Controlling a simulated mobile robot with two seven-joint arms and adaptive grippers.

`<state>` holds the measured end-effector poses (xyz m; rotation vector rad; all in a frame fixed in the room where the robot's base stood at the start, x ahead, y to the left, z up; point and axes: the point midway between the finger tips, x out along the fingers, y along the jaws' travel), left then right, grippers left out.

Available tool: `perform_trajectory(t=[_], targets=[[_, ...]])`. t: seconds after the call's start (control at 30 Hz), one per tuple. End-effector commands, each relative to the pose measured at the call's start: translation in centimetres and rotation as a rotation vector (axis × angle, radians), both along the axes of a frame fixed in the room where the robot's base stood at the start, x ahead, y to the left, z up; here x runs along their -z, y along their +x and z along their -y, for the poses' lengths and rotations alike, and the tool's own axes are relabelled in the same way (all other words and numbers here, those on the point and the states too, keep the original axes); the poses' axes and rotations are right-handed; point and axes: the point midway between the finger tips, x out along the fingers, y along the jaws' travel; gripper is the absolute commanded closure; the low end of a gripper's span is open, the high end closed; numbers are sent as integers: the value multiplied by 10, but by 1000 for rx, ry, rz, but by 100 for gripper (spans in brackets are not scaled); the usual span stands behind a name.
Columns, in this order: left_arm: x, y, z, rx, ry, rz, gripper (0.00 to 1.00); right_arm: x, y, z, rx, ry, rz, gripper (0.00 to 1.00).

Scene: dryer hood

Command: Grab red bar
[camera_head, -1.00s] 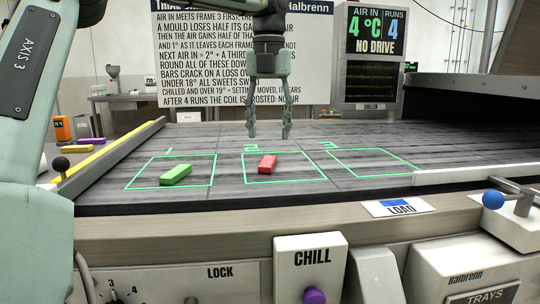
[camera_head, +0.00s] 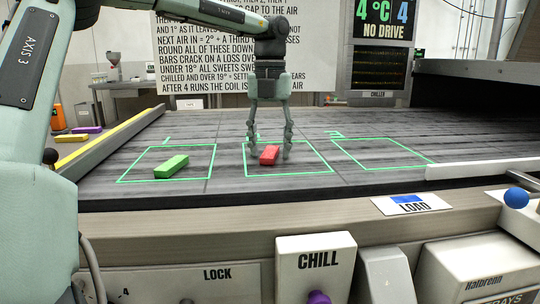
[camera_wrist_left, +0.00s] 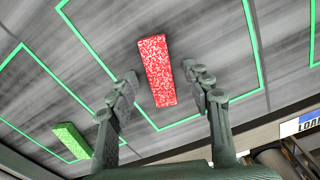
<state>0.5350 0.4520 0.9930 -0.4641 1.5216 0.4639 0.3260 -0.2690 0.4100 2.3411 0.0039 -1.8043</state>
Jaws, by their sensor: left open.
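The red bar (camera_head: 269,155) lies flat inside the middle green-outlined square on the dark grey bed. My left gripper (camera_head: 269,152) points down at it, its open fingers on either side of the bar in the head view. In the left wrist view the red bar (camera_wrist_left: 157,70) lies between and beyond the two fingertips (camera_wrist_left: 162,80), with a gap on each side. No contact shows. My right gripper is not in view.
A green bar (camera_head: 172,166) lies in the left outlined square; the right square (camera_head: 382,153) is empty. A yellow-topped rail (camera_head: 110,138) bounds the bed at left, a white strip (camera_head: 480,171) at right. The front panel has a CHILL box (camera_head: 317,262).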

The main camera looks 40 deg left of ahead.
Motion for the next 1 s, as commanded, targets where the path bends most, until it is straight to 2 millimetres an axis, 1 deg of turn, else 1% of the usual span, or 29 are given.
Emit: perform_trajectory(t=[0.17,0.2,0.6,0.87,1.0], targets=[[1,0,0,0,0,0,50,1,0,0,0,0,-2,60],[0,0,0,0,0,0,51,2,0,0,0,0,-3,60],[0,0,0,0,1,1,100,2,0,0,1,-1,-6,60],[-1,0,0,0,0,1,100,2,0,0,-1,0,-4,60],[-8,1,0,-1,1,4,100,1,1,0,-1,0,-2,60]])
